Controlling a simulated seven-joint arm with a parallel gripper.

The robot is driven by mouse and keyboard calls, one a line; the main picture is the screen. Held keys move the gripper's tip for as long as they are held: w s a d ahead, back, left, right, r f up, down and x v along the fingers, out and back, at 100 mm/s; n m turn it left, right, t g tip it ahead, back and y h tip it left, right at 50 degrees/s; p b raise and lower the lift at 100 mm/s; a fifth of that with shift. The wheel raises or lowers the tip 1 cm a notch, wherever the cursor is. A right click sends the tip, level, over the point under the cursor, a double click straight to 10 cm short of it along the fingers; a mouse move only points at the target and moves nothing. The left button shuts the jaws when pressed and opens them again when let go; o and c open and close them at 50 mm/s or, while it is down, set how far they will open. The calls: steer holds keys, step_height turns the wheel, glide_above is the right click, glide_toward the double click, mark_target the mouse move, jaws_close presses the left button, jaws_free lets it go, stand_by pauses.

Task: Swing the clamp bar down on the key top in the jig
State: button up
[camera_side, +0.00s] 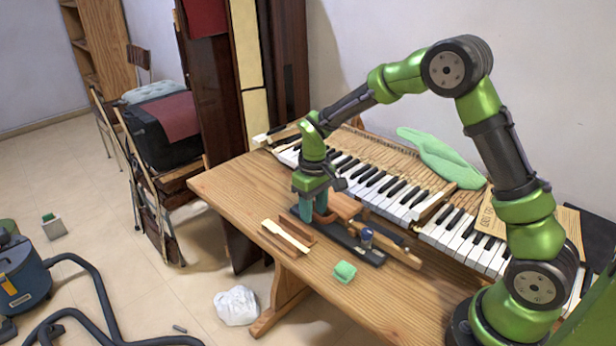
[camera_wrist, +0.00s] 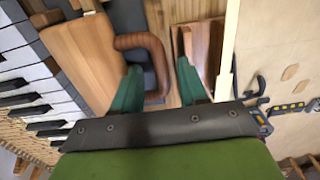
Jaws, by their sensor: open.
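My gripper (camera_side: 314,210) points down over the left end of the dark jig base (camera_side: 345,241). In the wrist view my gripper (camera_wrist: 159,70) is open, its green fingers apart on either side of a brown curved handle (camera_wrist: 157,52), perhaps the clamp bar's. I cannot tell if they touch it. A wooden block (camera_wrist: 80,52) lies left of the handle. The key top's seat in the jig is not clear to me; my gripper hides part of the jig.
A cream key-shaped strip (camera_side: 285,235) lies beside a reddish wooden block (camera_side: 291,227) at the table's front. A green sponge-like block (camera_side: 345,271) sits right of it. The keyboard (camera_side: 385,190) runs behind the jig. The table's left end (camera_side: 225,183) is clear.

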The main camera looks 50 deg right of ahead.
steer(key=shift+r, duration=2.85)
steer(key=shift+s+a+f+m, duration=0.15)
steer(key=shift+s+m, duration=0.1)
steer(key=shift+s, duration=0.3)
steer(key=shift+s+a+m, duration=0.1)
steer(key=shift+s+m, duration=0.15)
steer(key=shift+s, duration=0.25)
steer(key=s+a+r+m+t+y, duration=0.1)
steer(key=s+r+t, duration=0.2)
steer(key=s+r, duration=0.4)
steer(key=s+a+r+m+t+y, duration=0.1)
steer(key=s+a+r+m+t, duration=0.1)
steer(key=s+r+t, duration=0.2)
steer(key=s+r, duration=0.3)
steer(key=s, duration=0.5)
